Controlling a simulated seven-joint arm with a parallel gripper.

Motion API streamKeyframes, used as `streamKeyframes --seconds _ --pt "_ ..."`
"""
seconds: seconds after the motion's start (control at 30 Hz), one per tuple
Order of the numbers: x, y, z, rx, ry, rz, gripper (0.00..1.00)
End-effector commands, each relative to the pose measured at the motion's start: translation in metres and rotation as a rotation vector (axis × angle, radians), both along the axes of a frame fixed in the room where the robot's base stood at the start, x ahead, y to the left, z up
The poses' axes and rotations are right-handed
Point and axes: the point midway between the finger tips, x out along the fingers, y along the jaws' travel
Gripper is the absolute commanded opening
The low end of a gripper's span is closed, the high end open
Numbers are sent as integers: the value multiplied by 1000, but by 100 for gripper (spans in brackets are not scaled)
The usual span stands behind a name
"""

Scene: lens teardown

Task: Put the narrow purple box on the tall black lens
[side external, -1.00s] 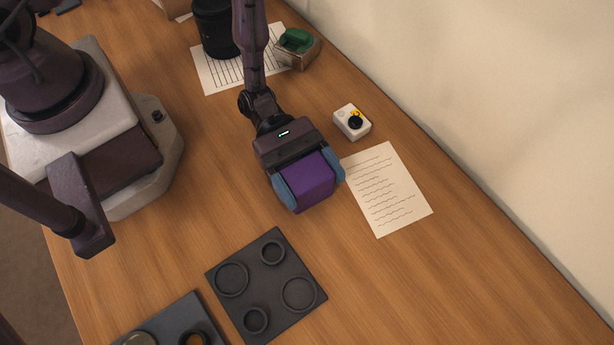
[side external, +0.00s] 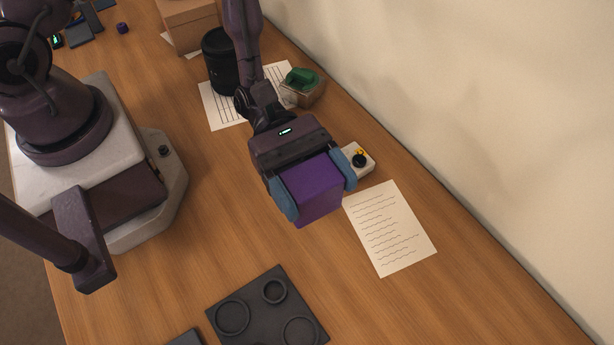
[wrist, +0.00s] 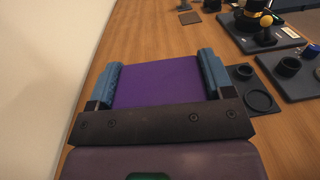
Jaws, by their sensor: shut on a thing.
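The purple box (side external: 317,190) is held between the blue fingertips of my gripper (side external: 311,193). In the wrist view the box (wrist: 157,82) fills the gap between the two blue fingers, with my gripper (wrist: 160,84) shut on its sides. In the side view it hangs over the wooden table, left of the written sheet. A tall black lens (side external: 218,62) stands upright on a lined sheet at the back, behind my gripper and partly covered by my arm.
A white box with a black knob (side external: 359,161) stands close right of my gripper. A dark tray with rings (side external: 255,303) lies in front.

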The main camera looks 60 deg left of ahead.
Motion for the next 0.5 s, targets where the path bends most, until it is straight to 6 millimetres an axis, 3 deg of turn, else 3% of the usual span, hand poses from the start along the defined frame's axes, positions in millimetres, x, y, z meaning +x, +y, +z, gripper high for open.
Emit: streamKeyframes --seconds 0.17,0.27,0.37,0.5 --pt "2 2 8 0 0 8 48" --pt "14 13 9 1 -1 47 48" --pt "37 38 8 1 -2 126 48" --pt "77 97 10 3 -5 282 48"
